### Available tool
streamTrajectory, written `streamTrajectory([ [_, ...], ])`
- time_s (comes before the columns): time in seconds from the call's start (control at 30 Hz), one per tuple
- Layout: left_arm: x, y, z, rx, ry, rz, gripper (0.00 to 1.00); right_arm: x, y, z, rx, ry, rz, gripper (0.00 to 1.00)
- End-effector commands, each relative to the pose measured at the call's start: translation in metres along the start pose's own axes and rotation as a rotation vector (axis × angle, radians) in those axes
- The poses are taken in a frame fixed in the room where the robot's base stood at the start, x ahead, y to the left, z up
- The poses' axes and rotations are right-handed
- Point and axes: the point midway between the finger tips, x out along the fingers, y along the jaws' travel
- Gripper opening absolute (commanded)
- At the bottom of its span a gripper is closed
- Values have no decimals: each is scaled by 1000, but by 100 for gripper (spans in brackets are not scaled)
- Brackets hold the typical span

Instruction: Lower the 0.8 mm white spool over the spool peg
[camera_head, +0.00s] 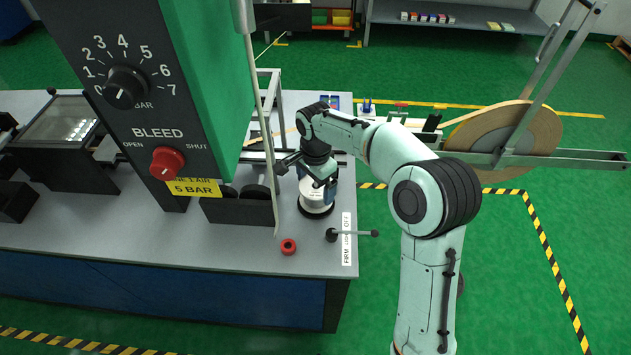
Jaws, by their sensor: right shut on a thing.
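The white spool (314,194) is at the right end of the grey workbench, with a dark rim at its lower edge. My right gripper (319,183) reaches down over it from above and is shut on it. The spool looks upright and low over the bench; I cannot tell whether it touches anything beneath. The spool peg is not visible; the spool and gripper cover that spot. My left gripper is not in view.
A green and black panel with a red bleed knob (167,163) blocks the left foreground. A red ring (288,246) and a black-handled lever (332,235) are on the workbench (215,250) near the spool. A large tan reel (505,140) stands at right.

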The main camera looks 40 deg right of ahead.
Motion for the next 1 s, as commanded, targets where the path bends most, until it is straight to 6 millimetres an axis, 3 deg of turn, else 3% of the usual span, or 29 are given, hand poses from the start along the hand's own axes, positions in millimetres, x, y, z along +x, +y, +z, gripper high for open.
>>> streamTrajectory([
  [0.43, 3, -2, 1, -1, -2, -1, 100, 5, 0, 0, 0, 0, -2, 47],
  [0.47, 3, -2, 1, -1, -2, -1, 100, 5, 0, 0, 0, 0, -2, 100],
  [0.77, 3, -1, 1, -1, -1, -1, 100, 2, 0, 0, 0, 0, -1, 100],
  [1.0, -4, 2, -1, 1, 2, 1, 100, -38, -2, 0, 0, 1, -7, 100],
])
